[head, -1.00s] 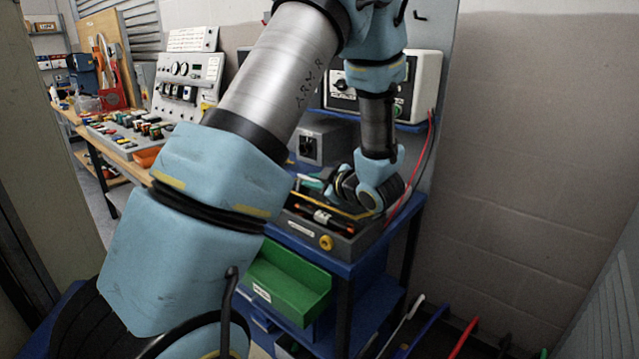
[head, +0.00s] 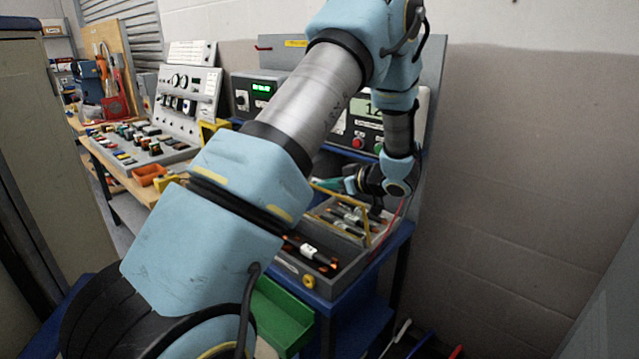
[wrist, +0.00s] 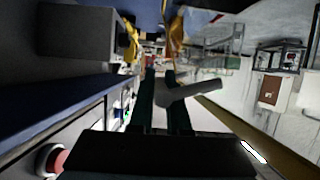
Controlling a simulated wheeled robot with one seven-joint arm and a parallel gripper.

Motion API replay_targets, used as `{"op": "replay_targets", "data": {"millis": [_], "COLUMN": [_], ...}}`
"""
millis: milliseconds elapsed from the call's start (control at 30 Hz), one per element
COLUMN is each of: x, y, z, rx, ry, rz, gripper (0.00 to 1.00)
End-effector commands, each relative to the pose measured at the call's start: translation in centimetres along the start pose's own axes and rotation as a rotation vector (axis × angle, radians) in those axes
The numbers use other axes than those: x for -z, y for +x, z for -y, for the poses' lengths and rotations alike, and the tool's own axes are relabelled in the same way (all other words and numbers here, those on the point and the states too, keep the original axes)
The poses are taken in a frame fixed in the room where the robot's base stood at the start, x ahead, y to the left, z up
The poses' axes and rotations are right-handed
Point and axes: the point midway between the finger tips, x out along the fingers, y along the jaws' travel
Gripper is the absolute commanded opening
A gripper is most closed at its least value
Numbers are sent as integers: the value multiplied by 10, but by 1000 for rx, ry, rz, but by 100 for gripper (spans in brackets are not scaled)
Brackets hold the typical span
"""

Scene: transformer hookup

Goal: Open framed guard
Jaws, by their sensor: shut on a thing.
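The framed guard (head: 367,222) shows in the head view as a thin yellow frame standing raised and tilted above the grey tray-like box (head: 350,277). Dark parts with orange ends lie in the box. My gripper (head: 326,184) is at the guard's upper edge, partly hidden behind my arm. In the wrist view my gripper's dark green fingers (wrist: 163,98) are shut on a grey handle (wrist: 195,92). A yellow-brown bar (wrist: 235,128), apparently the guard's frame, runs down to the right from it. My arm hides the left part of the guard and box.
A green bin (head: 285,318) sits below the box. A bench with a control console (head: 185,95) is at left; a bare wall is at right.

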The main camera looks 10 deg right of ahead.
Motion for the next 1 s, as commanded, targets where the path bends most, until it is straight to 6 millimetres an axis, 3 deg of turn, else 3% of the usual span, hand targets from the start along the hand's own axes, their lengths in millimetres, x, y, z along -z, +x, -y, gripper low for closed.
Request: {"op": "replay_targets", "data": {"millis": [400,967,1000], "x": [-5,-6,-6], "y": [1,2,2], "z": [-28,-32,-32], "rx": [76,89,89], "ry": [187,219,219], "rz": [1,1,1], "gripper": [0,0,16]}}
